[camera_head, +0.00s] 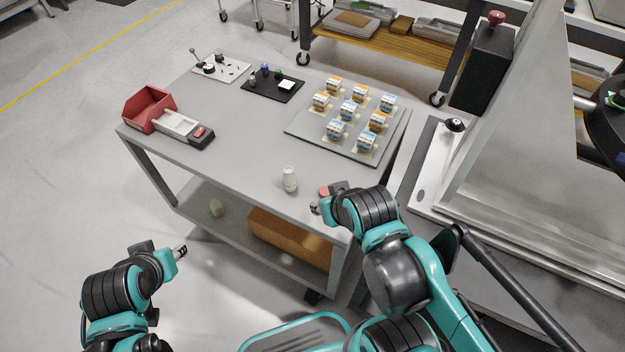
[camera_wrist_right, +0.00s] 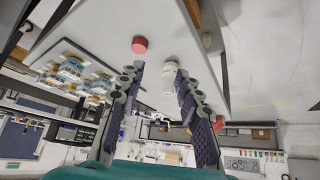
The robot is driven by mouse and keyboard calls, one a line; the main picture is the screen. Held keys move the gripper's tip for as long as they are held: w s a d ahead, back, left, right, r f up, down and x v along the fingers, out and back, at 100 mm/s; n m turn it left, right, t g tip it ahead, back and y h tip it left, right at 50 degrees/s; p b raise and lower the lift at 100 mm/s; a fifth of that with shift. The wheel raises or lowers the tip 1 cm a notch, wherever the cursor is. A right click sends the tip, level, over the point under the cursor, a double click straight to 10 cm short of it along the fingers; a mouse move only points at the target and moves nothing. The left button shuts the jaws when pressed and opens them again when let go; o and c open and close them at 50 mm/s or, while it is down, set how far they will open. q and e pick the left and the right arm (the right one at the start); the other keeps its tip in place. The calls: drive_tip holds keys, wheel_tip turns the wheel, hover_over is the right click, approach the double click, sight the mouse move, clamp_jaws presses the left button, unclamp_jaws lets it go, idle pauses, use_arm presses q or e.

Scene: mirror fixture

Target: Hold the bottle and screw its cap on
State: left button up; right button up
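The small white bottle (camera_head: 289,179) stands upright on the grey table near its front edge. The red cap (camera_head: 324,190) lies on the table to its right, partly hidden by my right gripper. My right gripper (camera_head: 317,207) is at the table's front edge, close to the cap. In the right wrist view, its two fingers (camera_wrist_right: 160,100) are spread with nothing held. The bottle (camera_wrist_right: 169,78) shows between them and the cap (camera_wrist_right: 140,45) beyond the fingertips. My left gripper (camera_head: 181,250) is off the table at lower left, away from both; its opening is too small to make out.
A tray (camera_head: 300,127) of several small boxes lies at the table's right. A red bin (camera_head: 147,108), a grey device (camera_head: 203,135), a black plate (camera_head: 272,92) and a white plate (camera_head: 226,68) stand further back. The table's middle is clear.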

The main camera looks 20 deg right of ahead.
use_arm(q)
drive_tip(key=shift+w, duration=0.15)
use_arm(e)
drive_tip(key=shift+w+a, duration=0.1)
drive_tip(key=shift+w, duration=0.05)
use_arm(q)
drive_tip(key=shift+o, duration=0.7)
use_arm(e)
drive_tip(key=o, duration=0.5)
drive_tip(key=w+d+f+n+g+p, duration=0.1)
drive_tip(key=w+n+g+p, duration=0.1)
drive_tip(key=n, duration=0.4)
drive_tip(key=w+d+n+g+p, duration=0.1)
drive_tip(key=w+n+g+p, duration=0.1)
drive_tip(key=w+n, duration=0.3)
drive_tip(key=w+d+f+n+g+p, duration=0.1)
drive_tip(key=w+d+n+g+p, duration=0.1)
drive_tip(key=n, duration=0.4)
drive_tip(key=shift+w+d+f+n+g+p, duration=0.1)
drive_tip(key=shift+w+f+n+g+p, duration=0.05)
drive_tip(key=shift+w+n+g+p, duration=0.15)
drive_tip(key=shift+w+f+n+g+p, duration=0.1)
drive_tip(key=shift+w+f+p, duration=0.1)
drive_tip(key=shift+w, duration=0.2)
use_arm(q)
wheel_tip(320, 180, up, 7)
use_arm(e)
drive_tip(key=shift+f+n, duration=0.3)
drive_tip(key=shift+n, duration=0.1)
